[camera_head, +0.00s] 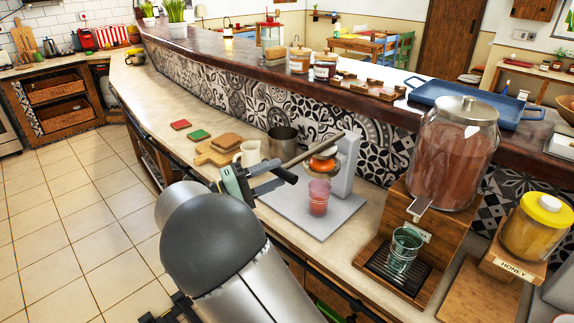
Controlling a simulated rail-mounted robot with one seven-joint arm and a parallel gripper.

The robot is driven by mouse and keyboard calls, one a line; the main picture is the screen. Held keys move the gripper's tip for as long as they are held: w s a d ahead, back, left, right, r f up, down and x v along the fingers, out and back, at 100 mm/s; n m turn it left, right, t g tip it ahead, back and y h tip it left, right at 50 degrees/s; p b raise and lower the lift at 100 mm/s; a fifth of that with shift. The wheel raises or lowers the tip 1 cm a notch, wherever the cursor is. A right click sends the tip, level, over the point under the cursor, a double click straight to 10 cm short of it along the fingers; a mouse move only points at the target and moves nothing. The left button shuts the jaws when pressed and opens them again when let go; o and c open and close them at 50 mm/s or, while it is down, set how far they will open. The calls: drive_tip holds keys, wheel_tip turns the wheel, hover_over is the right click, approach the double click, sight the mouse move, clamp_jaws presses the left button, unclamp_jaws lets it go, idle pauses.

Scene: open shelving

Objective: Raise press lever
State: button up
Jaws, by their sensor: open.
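The press (346,168) is a light grey stand on the counter, with a grey base plate (292,211). Its press lever (317,149) is a long bar that slopes down from the top of the stand toward the left. An orange piece (322,164) sits in the press, above a pink glass (318,198) on the base plate. My gripper (276,176) is open beside the low left end of the lever. I cannot tell whether a finger touches the lever. My arm hides part of the counter's front edge.
A metal pot (282,141), a cream mug (248,153) and wooden boards (216,151) stand behind my gripper. A large drink dispenser (455,155) with a green glass (403,248) is to the right. The raised tiled ledge (230,92) bounds the counter at the back.

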drive_tip(key=shift+p+x, duration=0.3)
drive_tip(key=shift+x, duration=1.8)
